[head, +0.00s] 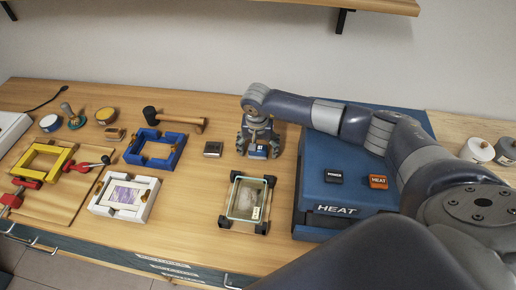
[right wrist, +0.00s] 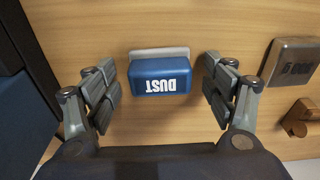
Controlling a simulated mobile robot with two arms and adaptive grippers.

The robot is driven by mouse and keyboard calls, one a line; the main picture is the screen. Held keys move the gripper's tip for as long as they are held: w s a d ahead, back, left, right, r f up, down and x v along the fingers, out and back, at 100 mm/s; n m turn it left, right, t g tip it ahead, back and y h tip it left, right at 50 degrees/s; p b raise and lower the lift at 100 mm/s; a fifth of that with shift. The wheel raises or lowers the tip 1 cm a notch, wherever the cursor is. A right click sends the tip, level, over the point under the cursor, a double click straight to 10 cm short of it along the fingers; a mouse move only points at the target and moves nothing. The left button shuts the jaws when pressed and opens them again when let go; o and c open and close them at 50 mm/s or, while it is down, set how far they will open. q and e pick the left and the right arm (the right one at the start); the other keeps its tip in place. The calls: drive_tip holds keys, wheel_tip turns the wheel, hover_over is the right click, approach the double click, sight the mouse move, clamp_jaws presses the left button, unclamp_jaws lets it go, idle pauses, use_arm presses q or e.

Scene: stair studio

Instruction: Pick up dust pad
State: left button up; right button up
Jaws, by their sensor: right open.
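The dust pad (right wrist: 160,76) is a small blue block with white "DUST" lettering and a pale grey layer along one side. In the right wrist view it sits between the two fingers of my right gripper (right wrist: 162,88), with a visible gap on each side. In the head view the dust pad (head: 257,151) shows below my right gripper (head: 258,140), which points down at the table left of the blue heat press. The fingers are spread and hold nothing. My left gripper does not show.
The blue heat press (head: 335,208) stands close on the right. A small metal block (head: 213,149) lies just left of the pad. A glass-topped frame with black corners (head: 247,200) lies in front. A mallet (head: 172,119), a blue frame (head: 156,148) and a white frame (head: 124,194) lie farther left.

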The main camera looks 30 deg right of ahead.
drive_tip(key=c, duration=1.1)
drive_tip(key=shift+c, duration=0.2)
drive_tip(key=shift+w+r+b, duration=0.1)
drive_tip(key=shift+r+b, duration=0.2)
drive_tip(key=shift+r, duration=0.25)
wheel_tip(320, 180, up, 8)
drive_tip(key=shift+f+b, duration=0.15)
drive_tip(key=shift+b, duration=1.1)
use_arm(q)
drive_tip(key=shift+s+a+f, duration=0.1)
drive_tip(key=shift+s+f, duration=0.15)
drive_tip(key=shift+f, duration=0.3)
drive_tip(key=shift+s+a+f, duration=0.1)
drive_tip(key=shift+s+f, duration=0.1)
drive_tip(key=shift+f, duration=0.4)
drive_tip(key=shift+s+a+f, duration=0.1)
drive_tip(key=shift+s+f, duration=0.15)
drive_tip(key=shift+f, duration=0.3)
use_arm(e)
drive_tip(key=shift+r, duration=0.65)
